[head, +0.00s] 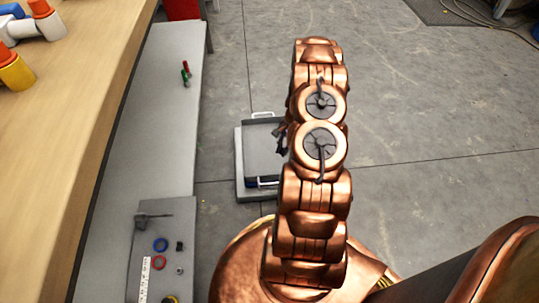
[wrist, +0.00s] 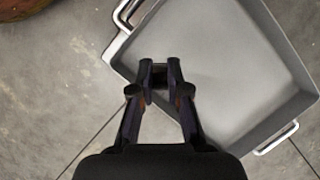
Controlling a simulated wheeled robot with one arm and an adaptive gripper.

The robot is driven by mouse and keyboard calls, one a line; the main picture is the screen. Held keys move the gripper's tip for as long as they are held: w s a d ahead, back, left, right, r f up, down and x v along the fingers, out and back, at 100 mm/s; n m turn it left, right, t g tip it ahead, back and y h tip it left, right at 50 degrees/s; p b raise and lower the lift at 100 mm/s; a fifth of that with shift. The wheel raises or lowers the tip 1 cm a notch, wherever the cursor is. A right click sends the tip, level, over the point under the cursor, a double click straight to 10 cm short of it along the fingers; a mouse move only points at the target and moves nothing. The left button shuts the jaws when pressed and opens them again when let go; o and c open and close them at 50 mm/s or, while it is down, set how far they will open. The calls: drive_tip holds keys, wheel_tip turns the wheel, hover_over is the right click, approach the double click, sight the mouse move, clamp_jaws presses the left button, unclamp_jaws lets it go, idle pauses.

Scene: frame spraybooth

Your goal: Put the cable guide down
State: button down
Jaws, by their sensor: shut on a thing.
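My gripper (wrist: 160,74) is shut in the wrist view, with a small dark piece between its fingertips, which I take as the cable guide (wrist: 160,83). The fingers hide most of it, so its shape is hard to make out. In the wrist view the fingertips are over the near left part of an empty grey tray (wrist: 222,60) with pale metal handles. The height above the tray floor cannot be told. In the head view the same tray (head: 262,148) is on the floor, and my arm hides its right part and most of my gripper (head: 281,138).
A grey shelf (head: 165,120) runs along the left, below a wooden bench (head: 70,130). On a grey mat (head: 150,232) there lie a blue ring (head: 160,244), a red ring (head: 158,262) and small dark parts. Red and green items (head: 185,72) lie farther back. The concrete floor at right is mostly clear.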

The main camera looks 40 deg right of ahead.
sight(279, 169)
wheel_tip(279, 169, down, 10)
drive_tip(key=b, duration=0.2)
drive_tip(key=shift+r+b, duration=0.25)
drive_tip(key=shift+b, duration=0.1)
drive_tip(key=shift+a+f, duration=0.1)
drive_tip(key=shift+f, duration=0.05)
drive_tip(key=c, duration=1.2)
unclamp_jaws()
drive_tip(key=shift+o, duration=0.2)
